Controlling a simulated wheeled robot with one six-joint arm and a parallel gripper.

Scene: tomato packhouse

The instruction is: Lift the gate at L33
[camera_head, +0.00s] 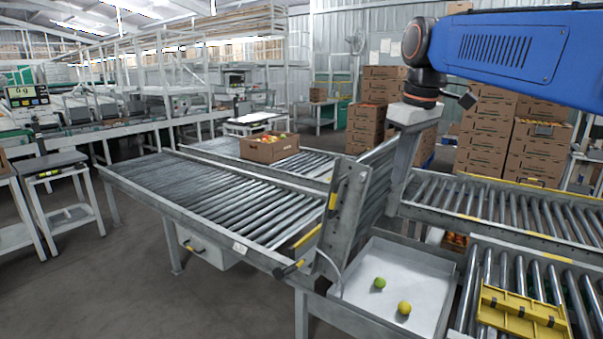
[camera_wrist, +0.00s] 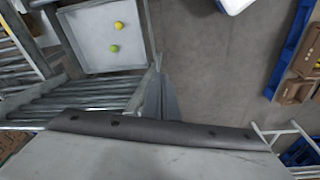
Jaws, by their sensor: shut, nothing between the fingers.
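The gate (camera_head: 380,165) is a hinged roller section at the near end of the roller conveyor. It stands steeply tilted up, with a grey end plate (camera_head: 345,215) and yellow-marked parts. No L33 marking is readable. My gripper (camera_head: 398,190) points down from the blue arm, close beside the gate's right side; its lower end is partly hidden, and contact cannot be told. In the wrist view the gripper's fingers (camera_wrist: 160,88) are together with nothing between them. The gate's rollers (camera_wrist: 85,100) seem to show left of them.
A metal tray (camera_head: 360,306) below holds a green and a yellow fruit. Roller conveyors (camera_head: 500,205) run right, with a yellow frame (camera_head: 520,316) on the nearer one. A carton (camera_head: 270,150) of fruit sits on the far conveyor. Stacked cartons (camera_head: 485,140) stand behind.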

